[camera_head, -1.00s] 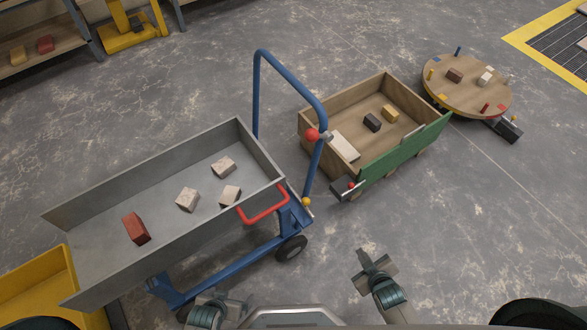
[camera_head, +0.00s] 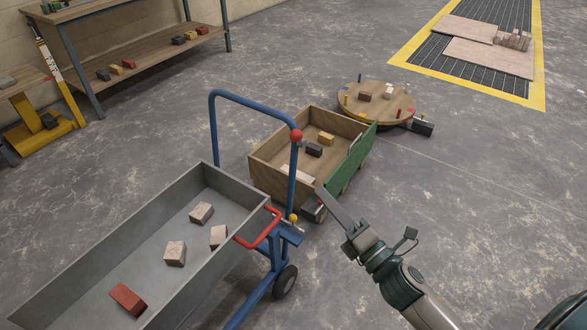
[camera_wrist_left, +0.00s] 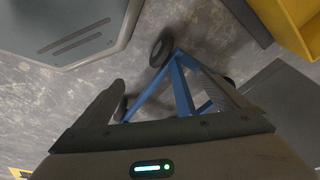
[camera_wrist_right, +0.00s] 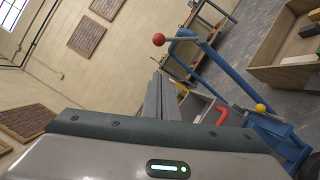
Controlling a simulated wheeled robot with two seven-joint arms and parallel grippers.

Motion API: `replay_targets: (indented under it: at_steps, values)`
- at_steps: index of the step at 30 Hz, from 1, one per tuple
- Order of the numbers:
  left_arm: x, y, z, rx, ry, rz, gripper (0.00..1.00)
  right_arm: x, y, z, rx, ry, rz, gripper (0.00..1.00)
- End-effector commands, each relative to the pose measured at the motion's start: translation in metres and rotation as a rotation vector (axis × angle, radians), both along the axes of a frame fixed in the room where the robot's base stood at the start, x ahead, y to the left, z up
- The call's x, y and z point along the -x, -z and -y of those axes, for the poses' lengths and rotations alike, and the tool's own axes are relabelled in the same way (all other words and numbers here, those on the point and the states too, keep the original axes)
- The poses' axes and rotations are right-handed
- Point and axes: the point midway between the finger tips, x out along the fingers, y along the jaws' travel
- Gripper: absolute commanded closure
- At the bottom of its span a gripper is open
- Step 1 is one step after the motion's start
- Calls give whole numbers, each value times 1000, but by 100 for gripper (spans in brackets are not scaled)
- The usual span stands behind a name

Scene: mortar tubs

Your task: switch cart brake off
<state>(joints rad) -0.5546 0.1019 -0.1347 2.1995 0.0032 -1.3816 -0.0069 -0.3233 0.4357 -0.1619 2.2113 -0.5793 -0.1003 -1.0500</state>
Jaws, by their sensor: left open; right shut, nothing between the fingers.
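A blue cart (camera_head: 290,236) carries a grey tub. On its tall handle is a red ball knob (camera_head: 296,135), also in the right wrist view (camera_wrist_right: 159,40). Lower down is a yellow ball knob (camera_head: 293,217), also in that view (camera_wrist_right: 261,107). I cannot tell which knob is the brake. My right gripper (camera_head: 320,190) is shut and empty, raised to the right of the handle. In its wrist view the fingers (camera_wrist_right: 160,95) point toward the handle, apart from both knobs. My left gripper (camera_wrist_left: 157,85) is open and empty, near the blue frame and a wheel.
The grey tub (camera_head: 45,270) holds a red block and several pale ones. Behind the handle stands a wooden cart (camera_head: 265,172) with a green side (camera_head: 348,162). A round-topped table (camera_head: 380,92) and shelves (camera_head: 150,48) are farther back.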

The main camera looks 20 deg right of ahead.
Motion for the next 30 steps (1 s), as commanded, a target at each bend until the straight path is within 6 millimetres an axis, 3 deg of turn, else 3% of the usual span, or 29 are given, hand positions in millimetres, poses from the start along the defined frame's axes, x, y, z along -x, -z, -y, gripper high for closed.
replay_targets:
  at_steps: [17,23,30]
  values:
    - [1,-1,-1,-2,0,-4,6,-1,-8,-3,19,-5,23,100]
    - [0,2,-1,-1,0,-4,6,-13,-10,-7,19,-5,23,100]
    - [-1,12,0,0,1,-4,6,-41,-16,-15,20,-5,24,100]
